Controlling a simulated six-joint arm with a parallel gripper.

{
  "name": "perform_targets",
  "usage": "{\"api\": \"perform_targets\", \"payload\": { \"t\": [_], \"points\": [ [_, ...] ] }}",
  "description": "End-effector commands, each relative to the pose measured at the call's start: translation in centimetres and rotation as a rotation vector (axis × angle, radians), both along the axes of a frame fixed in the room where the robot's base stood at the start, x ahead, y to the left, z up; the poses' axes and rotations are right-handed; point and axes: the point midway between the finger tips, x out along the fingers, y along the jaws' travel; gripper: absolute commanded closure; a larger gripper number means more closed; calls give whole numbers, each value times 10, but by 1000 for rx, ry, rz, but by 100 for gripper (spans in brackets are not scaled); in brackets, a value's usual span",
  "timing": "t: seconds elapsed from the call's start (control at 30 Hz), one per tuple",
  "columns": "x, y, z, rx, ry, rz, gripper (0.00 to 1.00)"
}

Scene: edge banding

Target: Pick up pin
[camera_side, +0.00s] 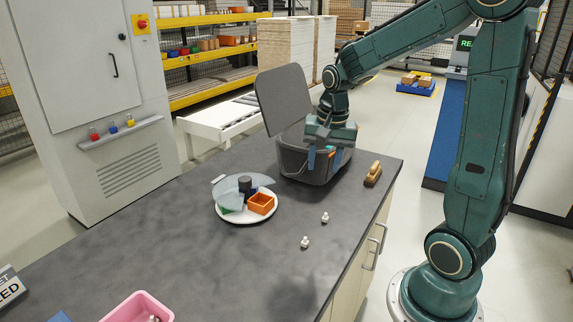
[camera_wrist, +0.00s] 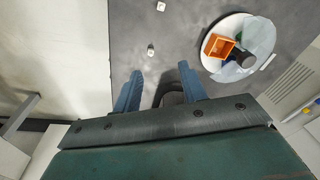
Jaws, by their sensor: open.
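Two small pale pins stand apart on the dark table, near its right edge in the side view: one pin (camera_side: 325,217) farther back and another pin (camera_side: 305,242) closer. The wrist view shows the nearer-to-gripper pin (camera_wrist: 151,50) ahead of the fingers and the other pin (camera_wrist: 161,6) at the top edge. My gripper (camera_side: 322,157) is at the dark lidded bin (camera_side: 296,167), at its opening. In the wrist view my gripper (camera_wrist: 161,87) has its blue fingers spread with nothing between them. Whether the fingertips touch the bin cannot be told.
A white round plate (camera_side: 232,217) holds an orange square box (camera_side: 261,204), a dark cylinder and clear pieces. A wooden-handled brush (camera_side: 373,174) lies right of the bin. A pink container (camera_side: 137,308) sits at the front. The table (camera_side: 185,265) between is clear.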

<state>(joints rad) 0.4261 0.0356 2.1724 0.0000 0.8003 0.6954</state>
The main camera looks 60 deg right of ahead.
Motion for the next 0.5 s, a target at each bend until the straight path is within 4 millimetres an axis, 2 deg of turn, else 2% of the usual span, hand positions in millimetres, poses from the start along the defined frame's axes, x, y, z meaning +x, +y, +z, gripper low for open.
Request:
{"api": "perform_targets", "payload": {
  "t": [0.1, 0.3, 0.5],
  "points": [
    [7, -23, -21, 27, 36, -128, 58],
    [11, -55, -53, 62, 83, -311, 58],
    [12, -70, -71, 79, 106, -407, 58]
  ]
}}
